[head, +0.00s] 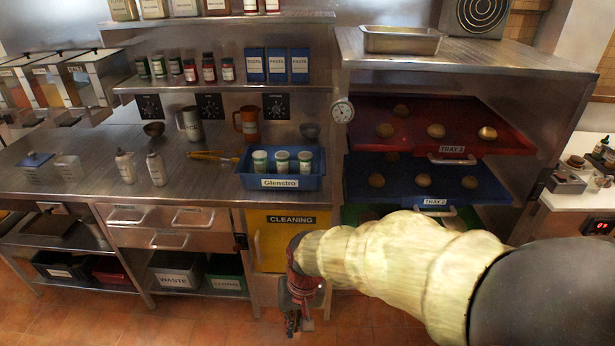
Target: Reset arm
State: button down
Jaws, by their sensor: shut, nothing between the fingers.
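My arm reaches in from the lower right of the head view, under a pale cover. My gripper (293,322) is at its far end, low in front of the yellow cleaning cupboard (283,243). It points down toward the tiled floor. Its fingers are small and dark here and look closed, with nothing seen in them. It touches nothing that I can see. The arm hides part of the lower rack at the right.
The steel counter (85,165) holds a blue Glenstro bin (309,182), jugs and bottles. At the right, a rack holds a red tray (510,143) and a blue tray (490,190) with buns. Waste bins (177,272) sit on the low shelf. Floor (130,322) is clear in front.

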jog(key=s+d+r+m+t, duration=0.1)
jog(key=s+d+r+t, duration=0.1)
jog(key=s+d+r, duration=0.3)
jog(key=s+d+r+m+t+h, duration=0.1)
jog(key=s+d+r+t, duration=0.2)
jog(key=d+r, duration=1.1)
jog(key=s+d, duration=0.3)
jog(key=shift+s+d+t+h, duration=0.15)
jog(key=shift+d+t+h, duration=0.1)
jog(key=shift+t+h, duration=0.05)
